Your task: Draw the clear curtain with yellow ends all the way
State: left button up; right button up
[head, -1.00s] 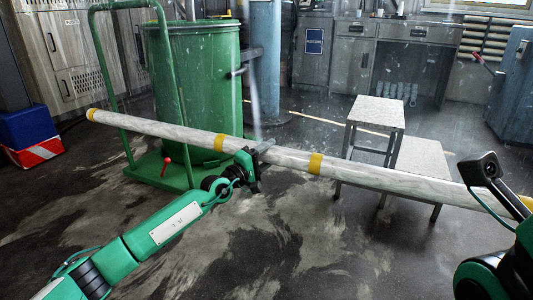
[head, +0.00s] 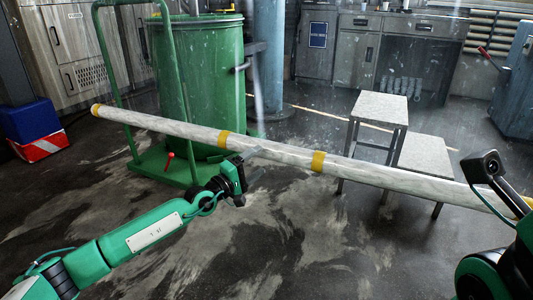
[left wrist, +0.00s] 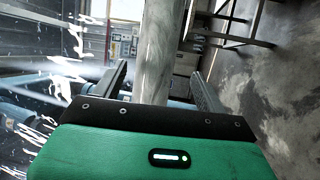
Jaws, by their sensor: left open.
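A long whitish-grey bar with yellow bands and yellow ends (head: 270,148) runs slantwise across the head view, from upper left to lower right. A clear sheet with pale specks seems to lie over the scene behind it, but its edges are hard to make out. My left gripper (head: 256,162) is open and empty just on the near side of the bar, between two yellow bands. In the left wrist view the bar (left wrist: 154,50) shows between and beyond the two open fingers (left wrist: 160,85).
A green bin (head: 205,85) on a green trolley (head: 160,168) stands behind the bar's left part. A step stool (head: 380,107) stands behind its right part. A blue and red box (head: 33,128) is at far left. The floor before the bar is clear.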

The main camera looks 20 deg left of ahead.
pick_arm(q)
jog(key=p+v, duration=0.1)
jog(key=v, duration=0.6)
jog(key=shift+s+f, duration=0.1)
